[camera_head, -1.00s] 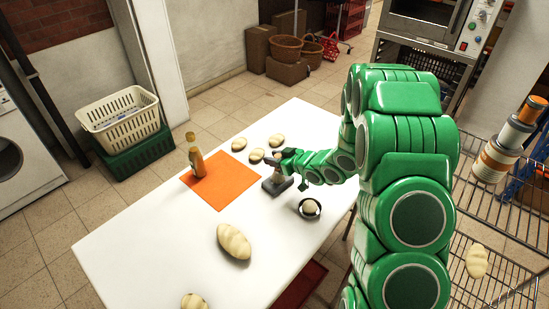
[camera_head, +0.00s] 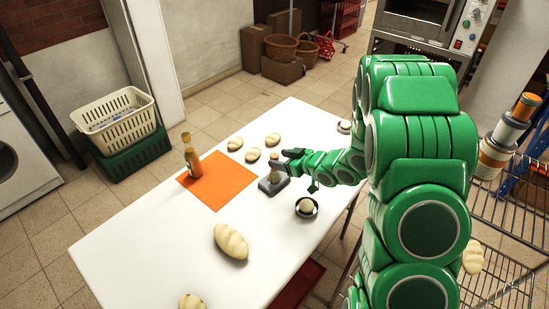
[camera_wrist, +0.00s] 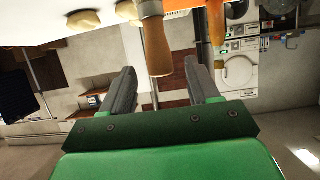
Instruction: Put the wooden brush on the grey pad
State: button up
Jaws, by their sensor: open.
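The wooden brush (camera_head: 276,166) stands upright on the small dark grey pad (camera_head: 265,188) near the middle of the white table. Its brown handle (camera_wrist: 154,40) shows in the wrist view, hanging from the top of that upside-down picture. My gripper (camera_head: 289,159) is beside the handle, to its right in the head view. The jaws are open, with the fingertips (camera_wrist: 160,72) apart and the handle's end in line with the gap between them. I cannot tell whether the brush's base lies wholly on the pad.
An orange mat (camera_head: 221,184) with a sauce bottle (camera_head: 192,161) lies left of the pad. A dark bowl (camera_head: 306,209) holding a pale item is close to the front right. Several bread rolls (camera_head: 230,241) lie around. The table (camera_head: 150,255) is bare at the front left.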

notch_tip(320, 180, up, 7)
dwell(0.5)
jog(key=shift+w, duration=0.15)
jog(key=s+d+r+m+h, duration=0.2)
jog(key=d+r+h, duration=0.25)
jog(key=d, duration=0.25)
jog(key=s+d+r+m+h, duration=0.2)
jog(key=s+d+r+h, duration=0.1)
jog(key=d+h, duration=0.3)
jog(key=s+d+r+m+g+h, duration=0.1)
jog(key=s+d+r+m+g, duration=0.15)
jog(key=s, duration=0.45)
jog(key=s+a+r+g, duration=0.1)
jog(key=s+a+g, duration=0.2)
jog(key=s, duration=0.8)
jog(key=s+a+r+m+g+y, duration=0.1)
jog(key=s+a+g, duration=0.1)
jog(key=s, duration=0.9)
jog(key=s+a+r+m+g+y, duration=0.1)
jog(key=s+a+g, duration=0.2)
jog(key=s, duration=0.8)
jog(key=shift+s+a+r+g, duration=0.15)
jog(key=shift+a+r+g, duration=0.2)
jog(key=shift+a, duration=0.3)
jog(key=shift+m, duration=0.25)
